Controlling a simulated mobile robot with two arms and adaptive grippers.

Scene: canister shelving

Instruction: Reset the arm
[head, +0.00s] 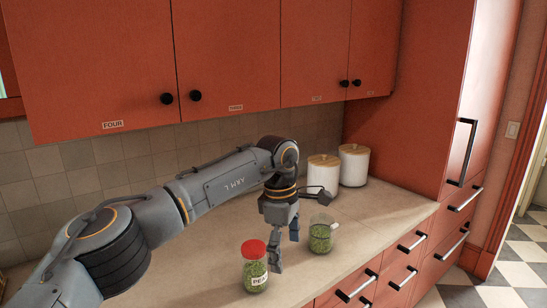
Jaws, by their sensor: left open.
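My left arm comes in from the lower left, over the counter. My left gripper (284,252) points down with its fingers apart. It is open and holds nothing. A glass jar with a red lid and a label (255,266) stands upright on the counter just left of the gripper. A clear container with green contents (321,234) stands just right of the gripper. Whether a finger touches either one I cannot tell. My right gripper is not in view.
Two white canisters with wooden lids (323,176) (354,166) stand at the back of the counter (190,268). Red wall cabinets (230,60) with labels hang above. Drawers with black handles (411,242) are below the front edge. The left part of the counter is partly hidden by my arm.

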